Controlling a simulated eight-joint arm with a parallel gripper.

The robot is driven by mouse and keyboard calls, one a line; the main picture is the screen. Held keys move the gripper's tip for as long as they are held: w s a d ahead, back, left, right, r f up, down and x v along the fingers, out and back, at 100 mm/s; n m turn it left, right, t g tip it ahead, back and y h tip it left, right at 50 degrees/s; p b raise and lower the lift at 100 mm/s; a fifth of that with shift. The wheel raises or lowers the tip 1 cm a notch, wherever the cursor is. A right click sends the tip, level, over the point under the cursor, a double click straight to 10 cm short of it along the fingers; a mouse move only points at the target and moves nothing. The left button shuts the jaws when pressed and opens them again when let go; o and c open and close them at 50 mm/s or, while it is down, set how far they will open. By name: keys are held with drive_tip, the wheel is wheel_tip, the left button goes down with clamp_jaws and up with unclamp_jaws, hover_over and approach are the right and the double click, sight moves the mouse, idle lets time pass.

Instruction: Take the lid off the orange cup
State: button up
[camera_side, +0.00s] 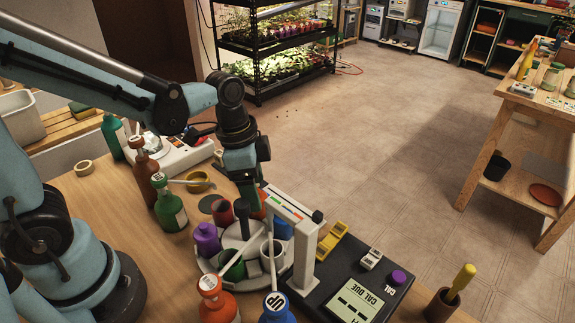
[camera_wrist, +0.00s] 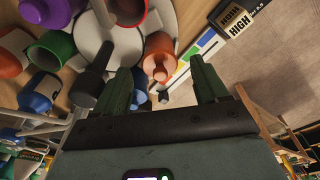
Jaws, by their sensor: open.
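The orange cup (camera_wrist: 158,46) stands on a round grey carousel (camera_wrist: 88,35). Its orange lid with a small knob (camera_wrist: 160,72) is on it in the wrist view. In the side view the orange cup (camera_side: 259,210) is mostly hidden behind my gripper. My gripper (camera_wrist: 162,88) is open, with its two green fingers spread. The cup and lid show beyond and between the fingertips, and nothing is held. In the side view my gripper (camera_side: 249,200) points down over the back of the carousel.
A dark centre post (camera_wrist: 94,78) rises close to my left finger. Red (camera_wrist: 127,8), green (camera_side: 232,265), purple (camera_side: 207,238) and blue (camera_side: 283,229) cups share the carousel.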

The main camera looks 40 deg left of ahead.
drive_tip(key=shift+f, duration=0.25)
drive_tip(key=c, duration=1.1)
drive_tip(key=shift+r, duration=0.1)
